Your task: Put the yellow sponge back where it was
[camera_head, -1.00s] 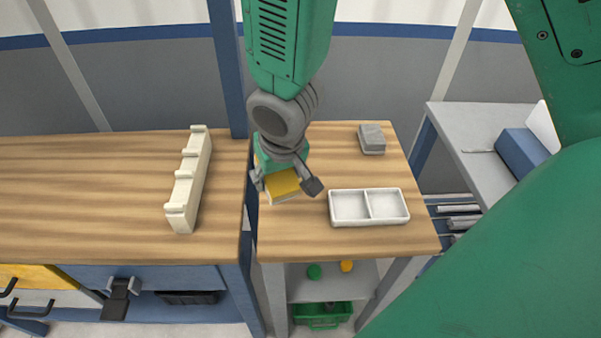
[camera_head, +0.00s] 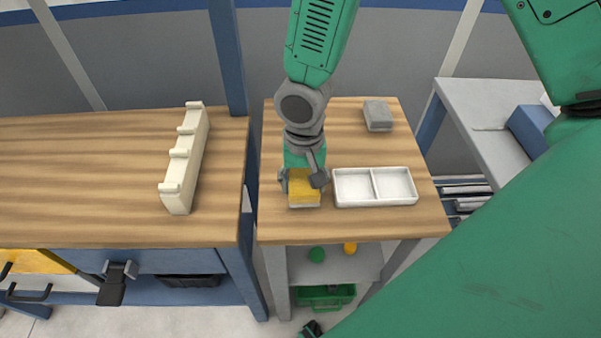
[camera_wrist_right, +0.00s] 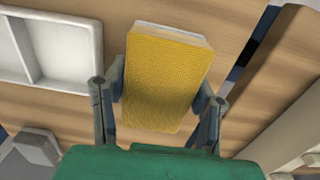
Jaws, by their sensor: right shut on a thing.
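The yellow sponge (camera_head: 304,187), a block with a pale underside, is between the fingers of my right gripper (camera_head: 304,180). It is at the front left of the small wooden table (camera_head: 350,226), left of the white two-compartment tray (camera_head: 375,203). I cannot tell whether the sponge touches the table. In the right wrist view the yellow sponge (camera_wrist_right: 162,82) fills the space between the two fingers of the right gripper (camera_wrist_right: 160,95), and the tray (camera_wrist_right: 75,84) shows at upper left. My left gripper is not recognizable in any view.
A grey block (camera_head: 378,115) lies behind the tray. A cream slotted rack (camera_head: 185,165) stands on the larger wooden table (camera_head: 80,180) at left, across a narrow gap with a blue post (camera_head: 229,60). A shelf below holds green and orange items.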

